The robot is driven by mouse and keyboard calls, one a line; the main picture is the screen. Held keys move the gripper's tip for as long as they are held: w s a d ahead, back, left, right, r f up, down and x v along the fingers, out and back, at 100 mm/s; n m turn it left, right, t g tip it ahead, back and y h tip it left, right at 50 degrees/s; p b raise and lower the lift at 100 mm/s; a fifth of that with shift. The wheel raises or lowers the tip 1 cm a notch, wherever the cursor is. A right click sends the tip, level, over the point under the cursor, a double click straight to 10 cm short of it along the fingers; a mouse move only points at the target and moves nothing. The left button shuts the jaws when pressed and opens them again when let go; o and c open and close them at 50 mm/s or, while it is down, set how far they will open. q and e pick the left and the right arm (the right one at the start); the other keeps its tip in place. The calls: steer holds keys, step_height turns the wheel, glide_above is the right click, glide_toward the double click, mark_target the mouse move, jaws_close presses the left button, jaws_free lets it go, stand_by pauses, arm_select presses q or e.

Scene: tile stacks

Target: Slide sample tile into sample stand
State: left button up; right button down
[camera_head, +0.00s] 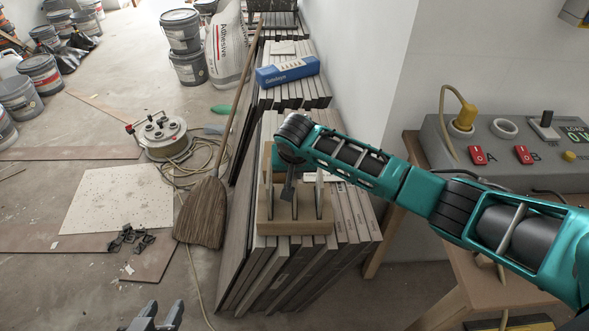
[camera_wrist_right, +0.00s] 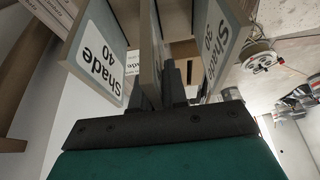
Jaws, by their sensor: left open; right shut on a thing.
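The wooden sample stand (camera_head: 295,227) sits on top of the tile stack in the head view, with thin upright tiles in it. My right gripper (camera_head: 288,188) reaches down over the stand's middle. In the right wrist view my right gripper (camera_wrist_right: 153,90) is shut on a sample tile (camera_wrist_right: 150,45), seen nearly edge-on. This tile is between one marked Shade 40 (camera_wrist_right: 98,55) and one marked Shade 30 (camera_wrist_right: 215,45). I cannot tell how deep its lower edge sits in the stand. My left gripper (camera_head: 155,316) is open and empty at the bottom edge of the head view.
A blue box (camera_head: 287,71) lies on the tile rows behind the stand. A broom (camera_head: 207,205) leans along the stack's left side. A grey control box (camera_head: 515,150) stands on a wooden bench at the right. A cable reel (camera_head: 160,138) and buckets stand on the floor.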

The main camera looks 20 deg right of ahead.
arm_select(q)
steer(key=shift+f+b, duration=0.6)
steer(key=shift+f, duration=0.05)
arm_select(e)
steer(key=shift+f, duration=1.2)
steer(key=c, duration=1.1)
jaws_free()
arm_select(q)
steer(key=shift+r, duration=0.1)
arm_select(e)
steer(key=shift+p+v, duration=3.05)
steer(key=shift+p, duration=1.45)
arm_select(q)
step_height(320, 180, up, 7)
steer(key=s+a, duration=0.1)
steer(key=shift+a+f+y, duration=0.2)
steer(key=shift+y, duration=0.2)
